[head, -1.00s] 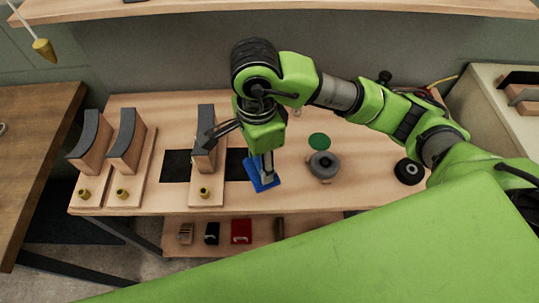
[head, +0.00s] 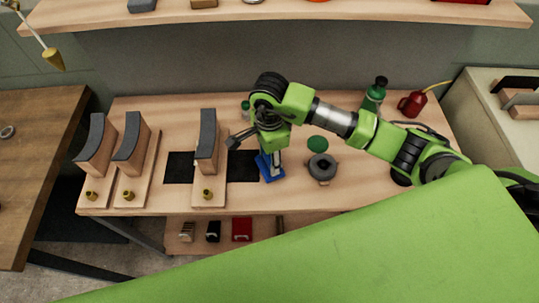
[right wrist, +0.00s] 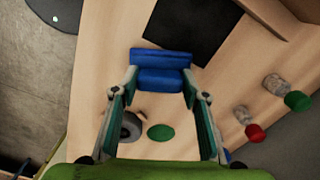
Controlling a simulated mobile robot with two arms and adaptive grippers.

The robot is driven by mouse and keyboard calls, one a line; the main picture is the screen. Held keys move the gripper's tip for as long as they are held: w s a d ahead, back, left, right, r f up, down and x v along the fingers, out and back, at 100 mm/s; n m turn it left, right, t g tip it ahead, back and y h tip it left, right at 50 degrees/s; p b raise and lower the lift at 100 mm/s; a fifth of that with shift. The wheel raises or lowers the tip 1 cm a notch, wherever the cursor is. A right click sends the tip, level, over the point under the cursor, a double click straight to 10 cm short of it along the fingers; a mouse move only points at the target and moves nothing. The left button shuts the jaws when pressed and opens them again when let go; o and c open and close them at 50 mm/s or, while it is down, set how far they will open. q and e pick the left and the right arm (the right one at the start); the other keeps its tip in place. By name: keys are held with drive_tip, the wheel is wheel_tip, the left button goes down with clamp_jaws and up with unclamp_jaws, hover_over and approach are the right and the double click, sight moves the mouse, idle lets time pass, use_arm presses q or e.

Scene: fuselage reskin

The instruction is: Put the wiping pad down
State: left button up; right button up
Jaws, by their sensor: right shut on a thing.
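The wiping pad (head: 271,168) is blue with a raised blue grip on top. It is at the workbench (head: 300,201), just right of the black mat and left of the grey round part. My right gripper (head: 270,152) points down over it. In the right wrist view the wiping pad (right wrist: 160,60) sits between the fingertips of the right gripper (right wrist: 160,78), which are shut on its grip. I cannot tell whether the pad's underside touches the bench. My left gripper is not in view.
A dark-topped curved block (head: 207,140) stands left of the gripper, with black mat (head: 243,168) beside it. A grey round part (head: 322,168) and a green disc (head: 317,143) lie right. Bare bench lies in front.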

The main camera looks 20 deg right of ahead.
sight(269, 157)
drive_tip(key=shift+f, duration=0.1)
drive_tip(key=o, duration=0.6)
drive_tip(key=shift+f, duration=0.1)
drive_tip(key=shift+c, duration=0.2)
drive_tip(key=o, duration=0.4)
drive_tip(key=shift+r, duration=0.35)
drive_tip(key=shift+r+b, duration=1.4)
drive_tip(key=shift+r, duration=4.5)
